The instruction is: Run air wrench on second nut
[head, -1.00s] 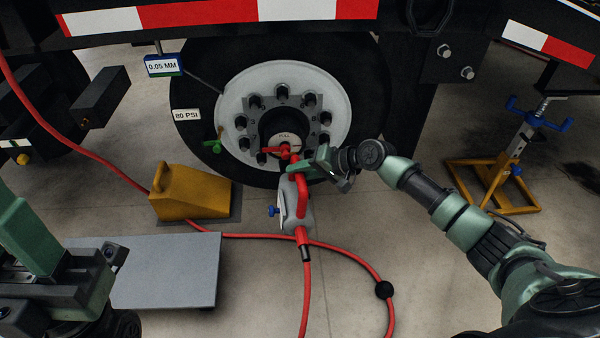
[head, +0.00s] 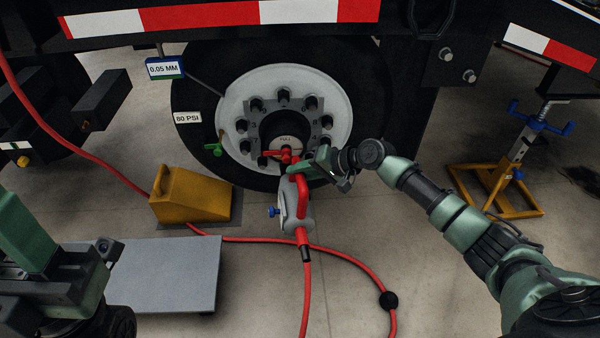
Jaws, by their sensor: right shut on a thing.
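The air wrench (head: 289,205) has a grey body with red parts and hangs nose up at the lower edge of the wheel hub (head: 340,110). My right gripper (head: 308,168) is shut on the air wrench near its upper end. The red nose (head: 283,156) is in front of the lower hub; whether it sits on a nut cannot be told. Dark nuts (head: 310,102) ring the hub, and the lower ones are partly hidden. My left gripper (head: 65,270) is at the lower left, away from the wheel; its fingertips are unclear.
A red hose (head: 307,290) trails from the wrench across the floor. A yellow wheel chock (head: 195,197) and a grey plate (head: 165,272) lie to the left. A yellow jack stand (head: 495,188) with a blue top stands at the right.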

